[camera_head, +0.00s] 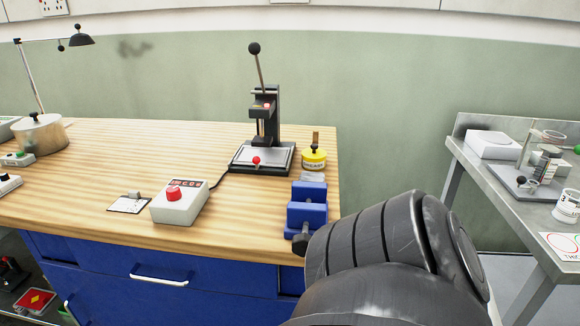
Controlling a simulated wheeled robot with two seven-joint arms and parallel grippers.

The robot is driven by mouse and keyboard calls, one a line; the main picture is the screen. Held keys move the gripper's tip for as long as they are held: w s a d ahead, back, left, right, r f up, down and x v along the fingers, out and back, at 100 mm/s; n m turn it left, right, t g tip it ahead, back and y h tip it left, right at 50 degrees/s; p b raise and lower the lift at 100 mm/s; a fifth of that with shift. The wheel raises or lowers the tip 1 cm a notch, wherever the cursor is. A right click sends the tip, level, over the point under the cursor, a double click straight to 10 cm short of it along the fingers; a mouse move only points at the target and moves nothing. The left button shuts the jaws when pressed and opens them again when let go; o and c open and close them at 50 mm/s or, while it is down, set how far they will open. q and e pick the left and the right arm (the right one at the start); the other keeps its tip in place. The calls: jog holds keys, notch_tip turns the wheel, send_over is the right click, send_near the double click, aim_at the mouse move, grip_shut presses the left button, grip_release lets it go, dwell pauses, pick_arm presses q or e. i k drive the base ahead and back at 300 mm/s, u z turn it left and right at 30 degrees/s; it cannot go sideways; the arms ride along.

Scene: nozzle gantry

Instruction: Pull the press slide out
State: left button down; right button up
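A black lever press (269,128) stands upright near the back right of the wooden workbench. Its lever tilts up and slightly left, ending in a black ball. At its foot is a dark base with a light grey plate (276,158). A small red ball knob (256,160) shows at the front of the base, likely on the slide. I cannot tell how far in the slide sits. Neither of my grippers is in view. A large dark link of my own arm fills the lower right, and no gripper touches the press.
A yellow tin (314,159) stands right of the press. A blue vise (307,212) sits at the bench's right edge. A white box with a red button (180,203) is in front, left. The bench (110,160) is clear left of the press. A grey side table (497,195) stands right.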

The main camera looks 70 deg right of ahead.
aim_at(261, 153)
jog(key=k, duration=0.6)
jog(key=z, duration=0.95)
